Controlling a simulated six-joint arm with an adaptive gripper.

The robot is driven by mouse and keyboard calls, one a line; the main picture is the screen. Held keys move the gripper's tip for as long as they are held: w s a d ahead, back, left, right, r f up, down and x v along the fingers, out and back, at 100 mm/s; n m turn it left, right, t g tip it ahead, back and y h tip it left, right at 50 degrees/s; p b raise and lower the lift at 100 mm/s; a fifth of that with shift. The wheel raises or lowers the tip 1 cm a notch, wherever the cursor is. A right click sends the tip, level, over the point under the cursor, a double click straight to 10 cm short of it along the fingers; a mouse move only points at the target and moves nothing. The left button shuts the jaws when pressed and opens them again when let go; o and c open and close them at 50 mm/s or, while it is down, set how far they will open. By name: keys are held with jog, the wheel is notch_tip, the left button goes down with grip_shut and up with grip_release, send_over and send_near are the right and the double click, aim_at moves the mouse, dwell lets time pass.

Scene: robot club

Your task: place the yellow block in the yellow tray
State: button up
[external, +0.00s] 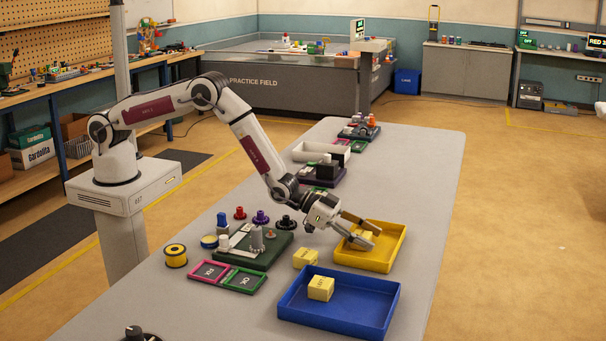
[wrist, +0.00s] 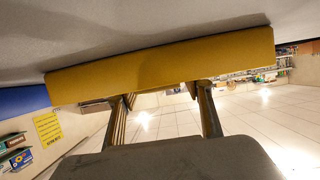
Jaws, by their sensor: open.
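The yellow tray (external: 398,246) stands near the table's right edge, and its outer wall shows in the wrist view (wrist: 165,66). A yellow block (external: 364,235) shows inside it, partly hidden by my fingers. My gripper (external: 374,238) reaches low over the tray from the left, fingers apart on either side of that block in the external view. In the wrist view the fingers (wrist: 163,92) are spread and no block shows between them. A second yellow block (external: 305,258) lies on the table left of the tray. A third yellow block (external: 320,288) sits in the blue tray.
The blue tray (external: 361,328) stands in front of the yellow tray. A green board with grey parts (external: 262,254), pink and green framed plates (external: 243,280) and a yellow spool (external: 176,255) lie to the left. Dark trays with parts stand farther back.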

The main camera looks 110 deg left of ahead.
jog(key=shift+r, duration=0.15)
jog(key=shift+s, duration=0.1)
jog(key=shift+v, duration=5.9)
jog(key=shift+r, duration=0.1)
